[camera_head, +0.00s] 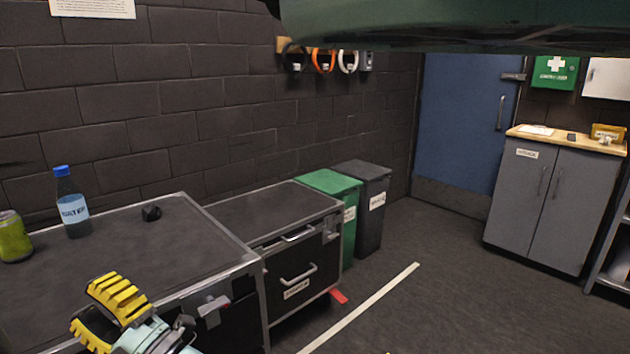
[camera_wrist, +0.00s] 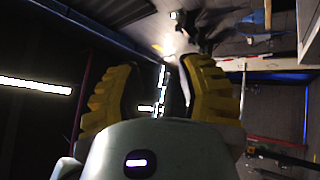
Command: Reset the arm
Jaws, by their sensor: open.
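My gripper (camera_head: 106,312) has yellow ribbed fingers and a pale green body. It shows at the lower left of the head view, in front of the near edge of the dark workbench (camera_head: 190,235). Its fingers are apart with nothing between them. In the wrist view the two yellow fingers of my gripper (camera_wrist: 158,95) stand apart, and a tilted view of a lit room lies beyond them. No cue button can be made out clearly.
A blue-capped bottle (camera_head: 73,207), a green can (camera_head: 13,237) and a small black object (camera_head: 151,212) stand on the workbench. A drawer cabinet (camera_head: 297,262), a green bin (camera_head: 348,225) and a dark bin (camera_head: 374,215) stand to the right. The floor (camera_head: 430,290) at right is clear.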

